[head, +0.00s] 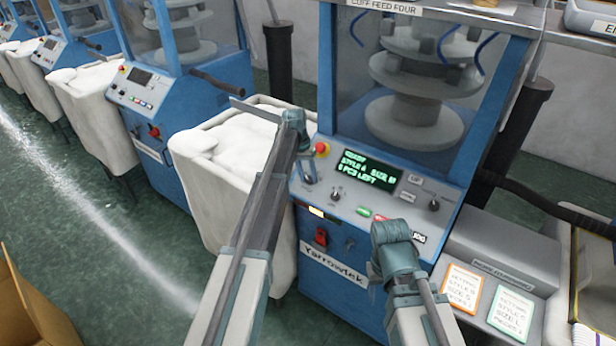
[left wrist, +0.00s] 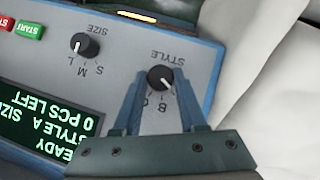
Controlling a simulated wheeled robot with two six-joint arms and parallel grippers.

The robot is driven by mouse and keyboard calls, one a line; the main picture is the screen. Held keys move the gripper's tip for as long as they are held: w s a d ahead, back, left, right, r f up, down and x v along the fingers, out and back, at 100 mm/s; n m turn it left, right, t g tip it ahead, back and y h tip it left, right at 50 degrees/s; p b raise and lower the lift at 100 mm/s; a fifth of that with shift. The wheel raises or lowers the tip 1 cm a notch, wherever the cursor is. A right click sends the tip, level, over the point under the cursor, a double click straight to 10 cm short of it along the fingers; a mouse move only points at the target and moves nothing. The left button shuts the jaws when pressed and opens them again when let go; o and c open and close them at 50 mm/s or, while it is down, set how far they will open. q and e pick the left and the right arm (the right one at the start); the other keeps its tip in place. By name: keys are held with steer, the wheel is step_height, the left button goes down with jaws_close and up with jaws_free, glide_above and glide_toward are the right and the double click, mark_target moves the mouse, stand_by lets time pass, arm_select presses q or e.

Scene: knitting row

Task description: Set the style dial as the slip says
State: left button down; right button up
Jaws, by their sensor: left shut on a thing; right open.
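The style dial (left wrist: 160,78) is a small black knob with a white pointer mark, on the grey sloped panel. The left wrist view is upside down; the pointer slants to its lower right, and the letters below are partly hidden by the fingers. My left gripper (left wrist: 158,84) is shut on the dial, one finger each side; in the head view it (head: 309,177) is at the panel's left. The green display (head: 368,174) reads ready, style A, 0 pcs left. An orange-edged slip (head: 462,286) and a green-edged slip (head: 510,312) lie at right, their print too small to read surely. My right gripper (head: 388,231) is open over the panel's front.
The size dial (left wrist: 85,45) with S, M, L and the green start button (left wrist: 30,30) are beside the style dial. A red stop button (head: 321,149) stands close to my left gripper. A white bin (head: 190,190) of fabric is on the left.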

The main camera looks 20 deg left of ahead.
arm_select(q)
steer(key=shift+s+d+m+y, duration=0.1)
steer(key=shift+m+y, duration=0.35)
steer(key=shift+m, duration=0.15)
steer(key=shift+s+d+m+y, duration=0.1)
steer(key=shift+m+y, duration=0.35)
steer(key=shift+m, duration=0.15)
steer(key=shift+d+m+t+y, duration=0.1)
steer(key=shift+m+t+y, duration=0.8)
steer(key=shift+m, duration=0.9)
steer(key=shift+y, duration=0.3)
steer(key=shift+c, duration=2.3)
jaws_free()
steer(key=shift+r, duration=0.1)
